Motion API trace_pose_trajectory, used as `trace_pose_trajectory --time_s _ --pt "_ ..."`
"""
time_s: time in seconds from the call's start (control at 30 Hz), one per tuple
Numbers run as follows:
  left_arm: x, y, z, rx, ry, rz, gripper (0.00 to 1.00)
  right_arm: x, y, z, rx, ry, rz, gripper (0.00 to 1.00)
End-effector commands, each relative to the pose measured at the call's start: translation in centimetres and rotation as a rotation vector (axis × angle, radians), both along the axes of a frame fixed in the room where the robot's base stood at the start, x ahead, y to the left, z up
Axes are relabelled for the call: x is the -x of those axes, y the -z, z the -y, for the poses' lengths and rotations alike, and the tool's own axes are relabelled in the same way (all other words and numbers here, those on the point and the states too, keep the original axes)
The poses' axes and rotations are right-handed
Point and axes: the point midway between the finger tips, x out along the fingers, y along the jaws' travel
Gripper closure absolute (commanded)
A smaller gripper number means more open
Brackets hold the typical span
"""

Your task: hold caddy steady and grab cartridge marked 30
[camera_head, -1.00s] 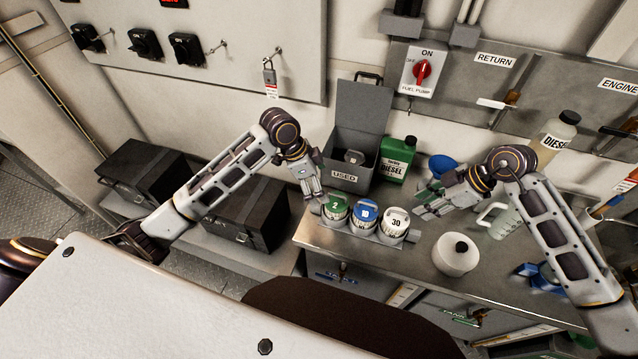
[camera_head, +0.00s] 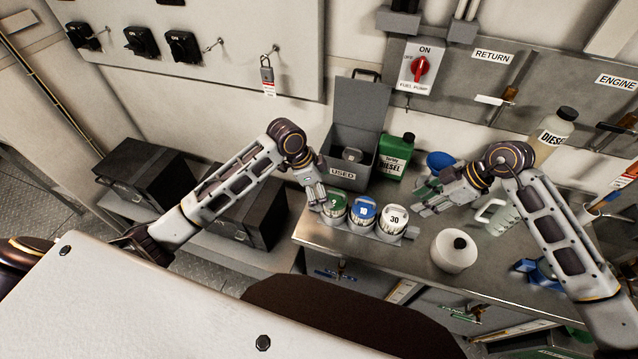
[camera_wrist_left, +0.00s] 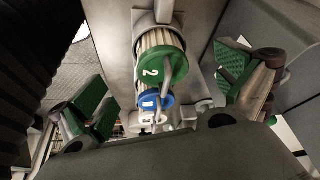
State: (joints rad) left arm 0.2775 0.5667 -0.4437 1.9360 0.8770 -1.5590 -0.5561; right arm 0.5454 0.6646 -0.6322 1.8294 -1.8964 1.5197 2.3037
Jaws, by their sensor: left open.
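The caddy (camera_head: 411,233) stands on the metal bench and holds three cartridges in a row. The green cartridge marked 2 (camera_head: 335,203) is at the left, the blue one marked 10 (camera_head: 363,211) in the middle, and the white one marked 30 (camera_head: 394,218) at the right. My left gripper (camera_head: 318,203) is open at the caddy's left end, beside the green cartridge. In the left wrist view, its spread fingers flank the green cartridge (camera_wrist_left: 151,62), with the blue one (camera_wrist_left: 150,101) beyond. My right gripper (camera_head: 424,203) appears open, right of the white cartridge and apart from it.
A grey open bin labelled USED (camera_head: 343,174) and a green diesel jug (camera_head: 396,156) stand behind the caddy. A white round container (camera_head: 454,251) sits to its right, near a clear jug (camera_head: 494,216). Black cases (camera_head: 246,215) lie left of the bench.

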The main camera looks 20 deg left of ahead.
Motion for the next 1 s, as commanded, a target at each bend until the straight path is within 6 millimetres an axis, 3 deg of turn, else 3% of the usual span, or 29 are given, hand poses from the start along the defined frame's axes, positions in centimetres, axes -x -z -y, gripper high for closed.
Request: trace_pose_trajectory --time_s 0.6,1.0 --pt "-1.0 6.9 2.7 0.001 0.000 -0.003 0.00 0.0 0.0 0.0 0.000 0.000 0.000 0.64" --pt "-1.4 9.2 3.6 0.001 0.002 -0.001 0.00 0.0 0.0 0.0 0.000 0.000 0.000 0.64"
